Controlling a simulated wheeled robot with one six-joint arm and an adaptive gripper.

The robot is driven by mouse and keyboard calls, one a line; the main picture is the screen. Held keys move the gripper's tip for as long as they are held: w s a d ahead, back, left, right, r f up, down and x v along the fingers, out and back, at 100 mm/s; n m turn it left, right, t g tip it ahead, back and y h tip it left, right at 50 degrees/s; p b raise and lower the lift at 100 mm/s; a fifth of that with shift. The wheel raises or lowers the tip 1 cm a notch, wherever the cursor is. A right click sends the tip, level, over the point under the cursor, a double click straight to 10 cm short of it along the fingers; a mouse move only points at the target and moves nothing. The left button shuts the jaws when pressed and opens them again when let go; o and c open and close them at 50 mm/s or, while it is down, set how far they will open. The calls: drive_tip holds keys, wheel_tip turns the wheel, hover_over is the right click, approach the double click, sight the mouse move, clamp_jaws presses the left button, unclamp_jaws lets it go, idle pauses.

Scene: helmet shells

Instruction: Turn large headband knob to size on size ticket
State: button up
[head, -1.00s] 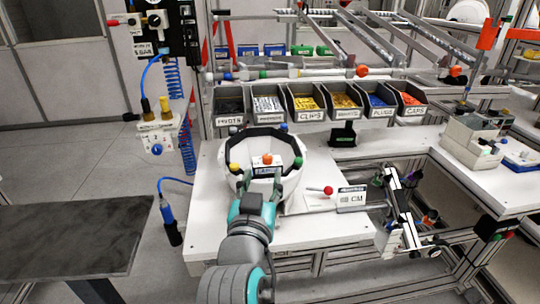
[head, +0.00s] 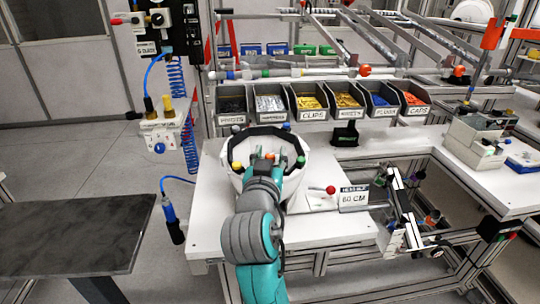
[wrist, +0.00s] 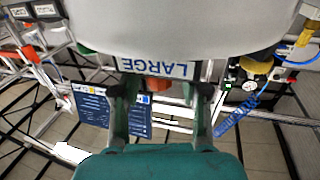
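A white helmet shell (head: 304,178) with a dark inner headband (head: 262,134) stands open side up on the white bench. The size ticket (head: 354,198) on the bench to its right reads 60 CM. In the wrist view the shell (wrist: 190,25) fills the top, with a label reading LARGE (wrist: 155,67) upside down. The orange-red knob (wrist: 158,84) shows below that label. My gripper (wrist: 164,92) has its fingers apart, one on each side of the knob, with gaps showing. In the head view my gripper (head: 268,160) is at the shell's near side, covering part of it.
A red ball-ended lever (head: 330,190) stands between the shell and the ticket. Labelled bins (head: 312,112) of small parts line the back. A blue-handled tool (head: 170,213) hangs at the bench's left edge. A dark table (head: 75,235) is at left.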

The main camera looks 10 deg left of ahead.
clamp_jaws()
drive_tip(key=shift+n+y, duration=0.3)
drive_tip(key=shift+y, duration=0.1)
drive_tip(key=shift+d+n+g+y, duration=0.15)
drive_tip(key=shift+n+g+y, duration=0.15)
drive_tip(key=shift+n+y, duration=1.1)
drive_tip(key=shift+n+g+y, duration=0.4)
drive_tip(key=shift+n+y, duration=0.15)
drive_tip(key=shift+y, duration=0.65)
drive_tip(key=shift+n+g+y, duration=0.4)
drive_tip(key=shift+n+y, duration=0.15)
drive_tip(key=shift+y, duration=0.65)
drive_tip(key=shift+o, duration=1.4)
unclamp_jaws()
